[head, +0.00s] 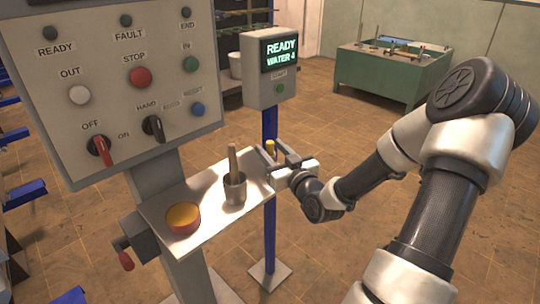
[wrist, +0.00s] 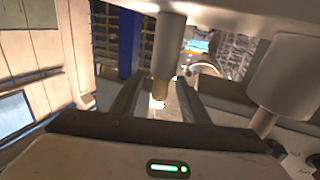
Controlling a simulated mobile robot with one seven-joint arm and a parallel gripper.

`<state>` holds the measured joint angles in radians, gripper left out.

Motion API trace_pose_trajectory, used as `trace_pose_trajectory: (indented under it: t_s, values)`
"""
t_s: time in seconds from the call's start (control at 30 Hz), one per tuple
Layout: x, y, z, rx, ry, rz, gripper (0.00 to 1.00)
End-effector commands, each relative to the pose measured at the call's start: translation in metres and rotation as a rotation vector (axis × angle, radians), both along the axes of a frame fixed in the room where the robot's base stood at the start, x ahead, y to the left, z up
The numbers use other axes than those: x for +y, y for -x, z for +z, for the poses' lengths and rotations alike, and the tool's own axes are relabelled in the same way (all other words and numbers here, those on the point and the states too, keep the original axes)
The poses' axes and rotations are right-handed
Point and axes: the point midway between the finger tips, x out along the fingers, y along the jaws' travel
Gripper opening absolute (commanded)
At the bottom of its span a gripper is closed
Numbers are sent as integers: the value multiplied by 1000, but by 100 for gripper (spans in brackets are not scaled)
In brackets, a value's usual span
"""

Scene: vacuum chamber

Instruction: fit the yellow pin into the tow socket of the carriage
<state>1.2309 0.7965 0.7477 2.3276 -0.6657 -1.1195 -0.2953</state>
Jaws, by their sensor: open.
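The yellow pin (head: 270,147) stands at the right end of a light shelf, its yellow top showing at my gripper. In the wrist view, which looks upside down, the pin (wrist: 161,88) shows its yellowish end below a thicker grey cylinder. My gripper (head: 276,157) is open, its two dark fingers on either side of the pin. In the wrist view the open fingers (wrist: 159,82) show gaps to the pin on both sides; I see no clear contact. I cannot make out the carriage or its tow socket in either view.
The shelf (head: 157,208) also holds a grey cup (head: 235,190) with a wooden pestle and a red bowl (head: 183,218). A control panel (head: 120,85) rises at left. A blue post (head: 270,220) stands behind the shelf. A green bench (head: 385,75) is at the back.

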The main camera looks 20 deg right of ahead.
Motion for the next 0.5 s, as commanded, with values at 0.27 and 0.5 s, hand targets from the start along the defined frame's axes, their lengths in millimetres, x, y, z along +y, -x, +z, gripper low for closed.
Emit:
trace_pose_trajectory:
  t_s: [0.27,0.5]
  values:
    - [3,-40,2,-3,0,0,41]
    - [3,-46,2,0,0,1,41]
